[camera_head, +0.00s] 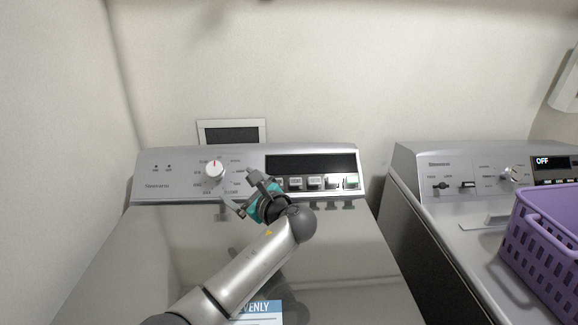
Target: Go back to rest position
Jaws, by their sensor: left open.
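My left arm comes in from the bottom left, over the closed grey lid of the top-load washer (345,255). My left gripper (243,190) is open and empty in front of the washer's control panel (180,167). Its fingers are near the panel's lower edge, between the round knob (214,170) and the row of square buttons (315,183). I cannot tell whether a finger touches the panel. The dark display (310,164) sits above the buttons. My right gripper is not in view.
A second machine (450,220) stands to the right, with a panel display reading OFF (542,161). A purple basket (545,245) sits on it. A gap separates the machines. A pale wall is behind, with a framed dark vent or panel (231,134). A blue-and-white label (262,308) lies on the lid.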

